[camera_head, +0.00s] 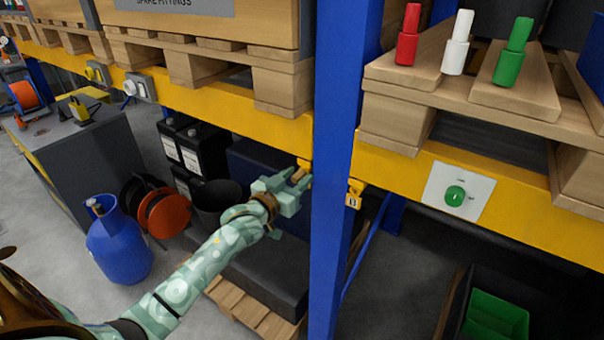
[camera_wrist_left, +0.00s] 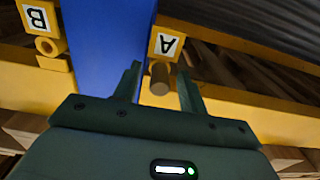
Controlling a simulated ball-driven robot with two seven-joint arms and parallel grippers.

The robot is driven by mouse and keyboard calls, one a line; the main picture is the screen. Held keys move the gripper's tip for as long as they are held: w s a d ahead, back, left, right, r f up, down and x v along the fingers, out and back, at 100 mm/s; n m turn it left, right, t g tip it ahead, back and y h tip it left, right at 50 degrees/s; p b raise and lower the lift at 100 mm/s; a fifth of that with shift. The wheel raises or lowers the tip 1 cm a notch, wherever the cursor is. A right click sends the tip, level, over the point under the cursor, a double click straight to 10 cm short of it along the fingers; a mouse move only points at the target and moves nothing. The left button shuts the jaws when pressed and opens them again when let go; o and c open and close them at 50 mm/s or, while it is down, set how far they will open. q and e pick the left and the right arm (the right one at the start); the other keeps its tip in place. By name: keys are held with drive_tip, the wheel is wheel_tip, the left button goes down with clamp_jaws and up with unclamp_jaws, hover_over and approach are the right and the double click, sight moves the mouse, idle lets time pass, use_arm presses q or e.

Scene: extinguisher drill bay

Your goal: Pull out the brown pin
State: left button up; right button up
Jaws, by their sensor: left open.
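The brown pin (camera_wrist_left: 160,79) shows end-on in the left wrist view, below a yellow block marked A (camera_wrist_left: 166,44) beside the blue post. My left gripper (camera_wrist_left: 158,70) is open, with one finger on each side of the pin and a gap to both. In the head view my left gripper (camera_head: 299,178) reaches up to the yellow block (camera_head: 305,164) at the left side of the post. The pin is hard to make out there. My right gripper is not in view.
The blue post (camera_head: 336,150) stands close to my left gripper. A second yellow block marked B (camera_head: 354,194) is on the post's other side. A green knob (camera_head: 455,196) sits on the right beam. A blue gas cylinder (camera_head: 117,244) and black boxes stand on the left.

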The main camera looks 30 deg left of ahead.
use_arm(q)
drive_tip(key=shift+p, duration=0.65)
idle(0.9)
drive_tip(key=shift+c, duration=0.3)
clamp_jaws()
drive_tip(key=shift+s, duration=0.15)
drive_tip(key=shift+s+p, duration=0.15)
drive_tip(key=shift+p, duration=0.15)
drive_tip(key=shift+s+a+p, duration=0.2)
drive_tip(key=shift+s+p, duration=1.4)
drive_tip(key=shift+s, duration=1.15)
